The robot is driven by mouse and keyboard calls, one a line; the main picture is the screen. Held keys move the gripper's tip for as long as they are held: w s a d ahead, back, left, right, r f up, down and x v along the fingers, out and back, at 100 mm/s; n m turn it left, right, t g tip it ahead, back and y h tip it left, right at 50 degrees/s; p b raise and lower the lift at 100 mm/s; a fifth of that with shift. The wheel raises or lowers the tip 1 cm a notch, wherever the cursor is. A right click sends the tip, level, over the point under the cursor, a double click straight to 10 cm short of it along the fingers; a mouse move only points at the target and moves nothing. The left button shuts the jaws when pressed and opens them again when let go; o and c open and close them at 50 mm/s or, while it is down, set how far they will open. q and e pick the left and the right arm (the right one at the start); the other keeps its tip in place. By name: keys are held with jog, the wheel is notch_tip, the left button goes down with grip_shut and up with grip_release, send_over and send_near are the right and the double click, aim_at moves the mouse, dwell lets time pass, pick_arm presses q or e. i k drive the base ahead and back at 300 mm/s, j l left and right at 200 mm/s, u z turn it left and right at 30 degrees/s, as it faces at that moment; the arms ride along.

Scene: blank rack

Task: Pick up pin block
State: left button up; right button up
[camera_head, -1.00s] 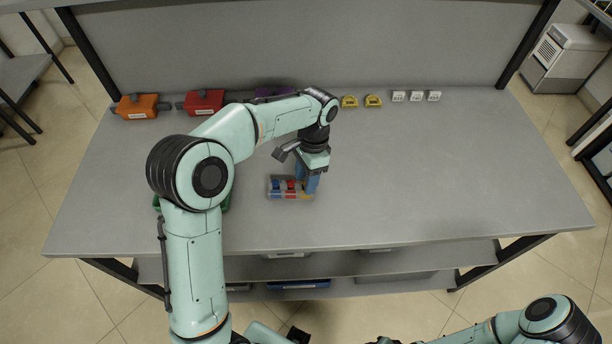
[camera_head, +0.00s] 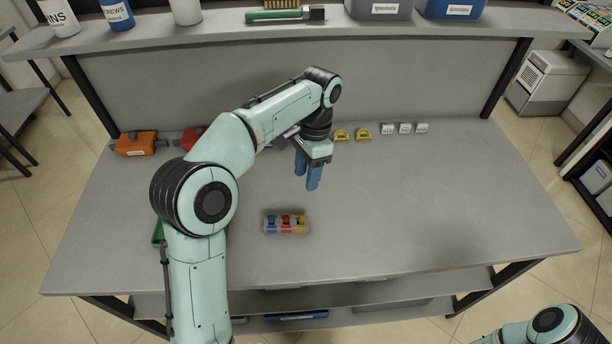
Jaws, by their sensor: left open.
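A small clear block with blue, red and yellow pins (camera_head: 286,223), which looks like the pin block, lies on the grey table in front of my left gripper. My left gripper (camera_head: 306,183) has blue fingers that point down. It is open and empty, above and behind the block and apart from it. My right gripper is out of view; only part of my right arm shows at the lower right.
Orange (camera_head: 136,144) and red (camera_head: 191,137) boxes, two yellow pieces (camera_head: 341,135) and three white labelled blocks (camera_head: 404,128) line the table's back. A green bin (camera_head: 158,232) is partly hidden behind my left arm. The table's right half (camera_head: 450,200) is clear.

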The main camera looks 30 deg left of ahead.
aim_at(279, 228)
jog(key=k, duration=1)
